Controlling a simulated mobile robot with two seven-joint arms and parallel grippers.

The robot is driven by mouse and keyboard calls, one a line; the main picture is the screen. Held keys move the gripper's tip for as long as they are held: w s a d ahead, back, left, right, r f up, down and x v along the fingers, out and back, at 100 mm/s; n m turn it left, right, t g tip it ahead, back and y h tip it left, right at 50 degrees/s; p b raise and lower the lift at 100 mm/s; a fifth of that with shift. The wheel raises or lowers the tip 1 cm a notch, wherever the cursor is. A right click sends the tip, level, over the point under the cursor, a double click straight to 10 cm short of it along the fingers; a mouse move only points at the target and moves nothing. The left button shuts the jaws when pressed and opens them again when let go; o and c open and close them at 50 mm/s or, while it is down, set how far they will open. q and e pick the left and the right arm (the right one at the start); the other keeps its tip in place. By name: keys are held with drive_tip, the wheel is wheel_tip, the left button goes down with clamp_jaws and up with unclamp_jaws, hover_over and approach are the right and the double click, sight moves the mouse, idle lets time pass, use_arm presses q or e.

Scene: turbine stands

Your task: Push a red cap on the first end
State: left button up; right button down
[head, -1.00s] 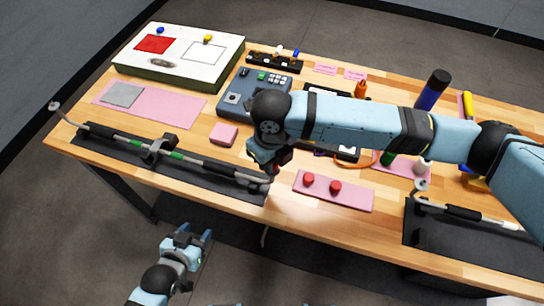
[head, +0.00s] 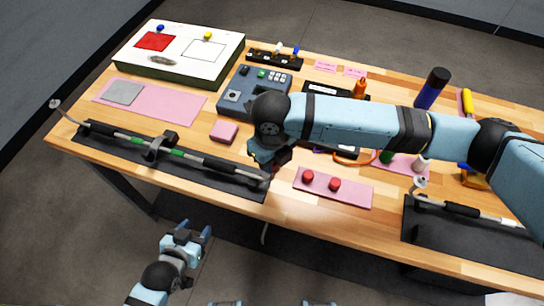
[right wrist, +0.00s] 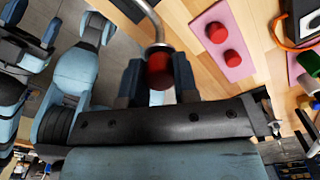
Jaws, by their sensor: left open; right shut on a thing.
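My right gripper (right wrist: 158,82) is shut on a red cap (right wrist: 159,70). In the right wrist view, the bent metal tube end (right wrist: 151,24) with its collar meets the cap's top; I cannot tell how far the cap is on. In the head view my right gripper (head: 272,168) is at the right end of the long tube assembly (head: 190,157), which has green bands and lies on a dark mat. The cap is mostly hidden there. Two other red caps (head: 308,176) (head: 334,184) stand on a pink mat. My left gripper (head: 193,236) is open and empty, below the table's front edge.
A second tube assembly (head: 462,211) lies on a dark mat at the right. A pink block (head: 224,132), a grey-blue device (head: 250,92) and a white-topped box (head: 190,60) stand behind. My right arm crosses above the table's middle.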

drive_tip(key=shift+s+f, duration=0.15)
drive_tip(key=shift+f, duration=0.15)
drive_tip(key=shift+d+f, duration=0.1)
drive_tip(key=shift+s+f, duration=0.1)
drive_tip(key=shift+f, duration=0.1)
drive_tip(key=c, duration=0.8)
unclamp_jaws()
drive_tip(key=shift+c, duration=0.2)
drive_tip(key=shift+o, duration=0.2)
drive_tip(key=shift+w, duration=0.2)
drive_tip(key=shift+o, duration=0.8)
drive_tip(key=shift+r, duration=0.15)
drive_tip(key=shift+r, duration=0.15)
